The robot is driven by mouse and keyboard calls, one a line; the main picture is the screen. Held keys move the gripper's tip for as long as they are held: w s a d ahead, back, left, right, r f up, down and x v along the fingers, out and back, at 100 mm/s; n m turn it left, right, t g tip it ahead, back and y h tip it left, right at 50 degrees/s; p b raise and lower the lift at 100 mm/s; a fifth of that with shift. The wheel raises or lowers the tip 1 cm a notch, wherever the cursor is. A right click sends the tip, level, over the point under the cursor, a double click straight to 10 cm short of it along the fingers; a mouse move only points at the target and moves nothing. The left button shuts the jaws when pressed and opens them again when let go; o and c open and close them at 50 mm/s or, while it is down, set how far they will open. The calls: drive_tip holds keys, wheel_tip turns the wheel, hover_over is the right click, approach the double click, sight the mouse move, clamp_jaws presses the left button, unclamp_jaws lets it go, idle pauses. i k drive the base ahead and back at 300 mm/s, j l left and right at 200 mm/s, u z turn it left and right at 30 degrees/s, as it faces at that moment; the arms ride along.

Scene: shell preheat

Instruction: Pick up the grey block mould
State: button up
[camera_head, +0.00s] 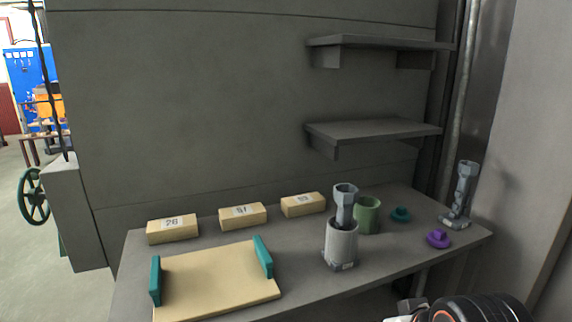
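No plain grey block stands alone on the bench. Two grey pieces could be the mould, and I cannot tell which is meant. One is a tall, faceted grey piece (465,190) upright on a squarish foot at the right end of the bench. The other is a light grey cylinder (341,243) on a squarish foot near the middle, with a faceted, flared grey top (345,198) rising from or behind it. My arm shows at the bottom right edge, in front of the bench. My gripper's fingertips are not in view.
A tan board (215,280) with teal end handles lies front left. Three tan numbered blocks (243,216) stand along the back. A green cup (367,214), teal knobbed piece (400,214) and purple knobbed piece (438,239) stand nearby. Two shelves (372,130) overhang the right back.

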sight(456, 219)
drive_tip(key=i+z, duration=0.2)
drive_tip(key=z, duration=1.75)
drive_tip(key=i+j+z, duration=0.2)
drive_tip(key=i+j, duration=0.15)
drive_tip(key=j, duration=0.25)
drive_tip(key=i+j+z, duration=0.1)
drive_tip(key=j, duration=0.2)
drive_tip(key=i, duration=0.05)
